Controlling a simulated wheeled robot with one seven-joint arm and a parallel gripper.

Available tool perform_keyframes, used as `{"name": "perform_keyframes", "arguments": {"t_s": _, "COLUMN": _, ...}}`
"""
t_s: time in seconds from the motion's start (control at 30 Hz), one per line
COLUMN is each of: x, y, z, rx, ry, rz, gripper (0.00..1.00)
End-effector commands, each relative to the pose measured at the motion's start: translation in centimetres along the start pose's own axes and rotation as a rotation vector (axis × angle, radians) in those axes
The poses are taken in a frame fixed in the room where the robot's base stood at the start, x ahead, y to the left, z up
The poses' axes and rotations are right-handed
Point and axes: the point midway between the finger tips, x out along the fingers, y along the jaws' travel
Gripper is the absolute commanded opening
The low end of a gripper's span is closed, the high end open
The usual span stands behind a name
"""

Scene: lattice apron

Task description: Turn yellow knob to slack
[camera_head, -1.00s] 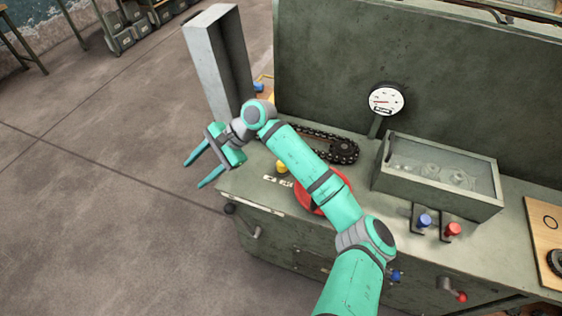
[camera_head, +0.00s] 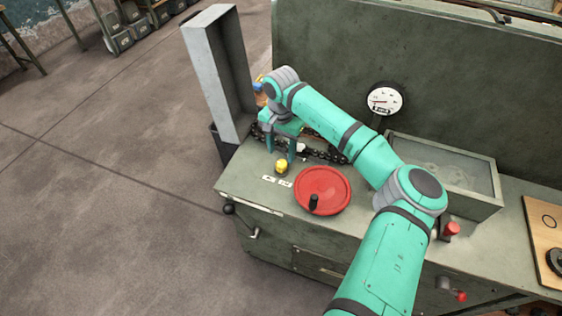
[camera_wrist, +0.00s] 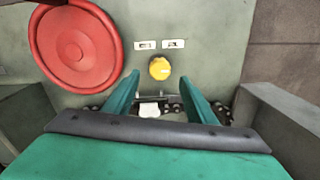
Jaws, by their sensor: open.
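The yellow knob (camera_head: 282,167) stands on the green bench top near its front left corner. It also shows in the wrist view (camera_wrist: 159,68), just beyond my fingertips and between their lines. Two small white labels (camera_head: 277,181) lie beside the knob on its front side; their writing is too small to read. My gripper (camera_head: 281,155) points down over the bench, just behind the knob. Its fingers are open and empty in the wrist view (camera_wrist: 160,75), and I cannot tell whether either touches the knob.
A red handwheel (camera_head: 323,189) with a black handle sits right of the knob. A chain (camera_head: 325,153) runs behind, partly hidden by my arm. A tall grey channel (camera_head: 215,75) stands at the left. A gauge (camera_head: 384,99) and a glass-topped box (camera_head: 450,170) are at the right.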

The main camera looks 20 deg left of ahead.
Motion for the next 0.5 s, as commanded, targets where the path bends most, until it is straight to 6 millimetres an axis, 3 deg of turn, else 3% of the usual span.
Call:
{"name": "perform_keyframes", "arguments": {"t_s": 0.2, "x": 3.8, "y": 0.1, "z": 0.1, "rx": 0.004, "ry": -0.003, "rz": -0.001, "gripper": 0.51}}
{"name": "perform_keyframes", "arguments": {"t_s": 0.5, "x": 6.0, "y": 0.2, "z": -0.1, "rx": 0.004, "ry": -0.001, "rz": -0.001, "gripper": 0.51}}
